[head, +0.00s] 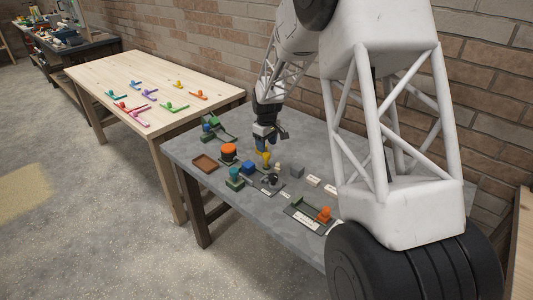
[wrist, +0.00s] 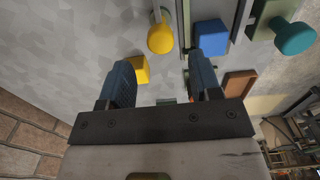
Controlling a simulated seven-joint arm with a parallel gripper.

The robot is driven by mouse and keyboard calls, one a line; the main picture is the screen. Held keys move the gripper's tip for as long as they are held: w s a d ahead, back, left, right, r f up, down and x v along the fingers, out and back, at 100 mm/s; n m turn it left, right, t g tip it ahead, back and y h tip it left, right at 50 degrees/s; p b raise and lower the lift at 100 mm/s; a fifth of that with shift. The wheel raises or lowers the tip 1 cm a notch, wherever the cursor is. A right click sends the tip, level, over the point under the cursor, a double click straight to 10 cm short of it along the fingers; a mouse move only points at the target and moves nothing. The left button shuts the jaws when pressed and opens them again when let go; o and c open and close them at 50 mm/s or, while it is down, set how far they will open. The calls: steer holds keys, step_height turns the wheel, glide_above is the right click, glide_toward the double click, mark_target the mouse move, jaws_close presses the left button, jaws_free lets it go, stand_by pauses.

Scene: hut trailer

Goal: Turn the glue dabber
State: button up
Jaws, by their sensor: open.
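My gripper (head: 262,144) is over the grey table, pointing down, with its blue fingers apart and nothing held between them. In the wrist view, the open gripper (wrist: 161,72) has a yellow round-headed piece (wrist: 160,38) ahead of the gap. That yellow piece (head: 266,160) also stands close by the fingers in the head view. A teal round-headed piece (wrist: 293,37) is at the upper right of the wrist view; it stands on a green base (head: 235,174) in the head view. I cannot tell for certain which piece is the glue dabber.
A yellow block (wrist: 140,69) is beside the left finger, and a blue block (wrist: 211,36) is ahead of the right finger. An orange-topped jar (head: 228,151), a brown tray (head: 205,163) and an orange knob (head: 324,214) are on the table. A brick wall runs behind.

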mark_target(267, 154)
steer(key=shift+f, duration=2.3)
jaws_close()
